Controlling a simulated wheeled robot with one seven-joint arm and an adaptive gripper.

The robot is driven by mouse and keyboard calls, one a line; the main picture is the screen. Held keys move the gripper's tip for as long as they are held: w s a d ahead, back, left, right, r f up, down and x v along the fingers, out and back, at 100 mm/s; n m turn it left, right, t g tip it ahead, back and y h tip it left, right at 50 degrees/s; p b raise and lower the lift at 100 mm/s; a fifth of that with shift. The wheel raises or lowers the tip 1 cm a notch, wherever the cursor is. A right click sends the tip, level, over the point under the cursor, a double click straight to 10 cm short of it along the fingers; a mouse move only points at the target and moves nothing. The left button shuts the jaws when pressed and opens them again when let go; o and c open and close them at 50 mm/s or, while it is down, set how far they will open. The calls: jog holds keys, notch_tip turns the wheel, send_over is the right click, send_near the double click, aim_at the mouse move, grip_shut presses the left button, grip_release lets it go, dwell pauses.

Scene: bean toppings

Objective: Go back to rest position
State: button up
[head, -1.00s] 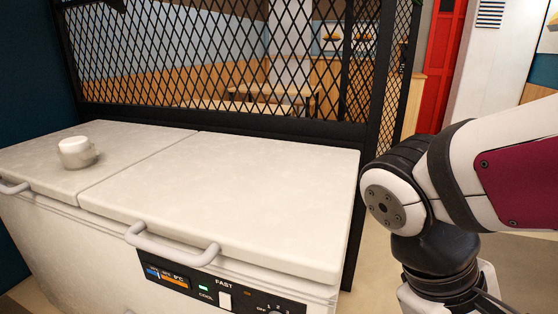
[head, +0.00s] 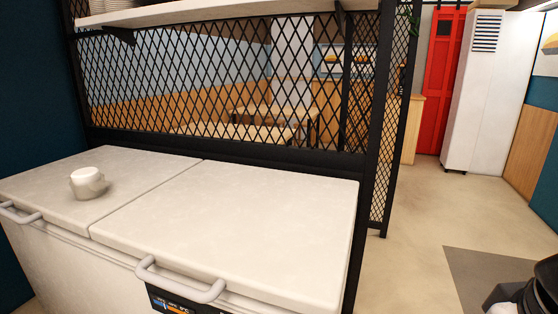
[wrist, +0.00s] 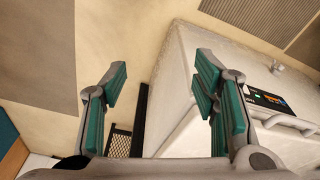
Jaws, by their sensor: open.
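My gripper (wrist: 160,85) shows in the wrist view with its two teal-padded fingers spread wide apart. It is open, with nothing between the fingers. The right finger overlaps the chest freezer (wrist: 200,50) in that view, and the left finger is over the floor. In the head view the gripper is out of sight; only a dark part of my arm shows at the bottom right corner.
The white chest freezer (head: 240,220) stands closed, with a white cup (head: 88,183) on its left lid. A black mesh partition (head: 220,90) with a shelf (head: 200,12) stands behind it. Open floor (head: 425,225) lies to the right, before a red door (head: 443,90) and white cabinet (head: 485,100).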

notch_tip(320, 180, up, 15)
jog(key=t+p, duration=0.2)
jog(key=p, duration=1)
jog(key=shift+s+a, duration=0.15)
jog(key=shift+s, duration=0.3)
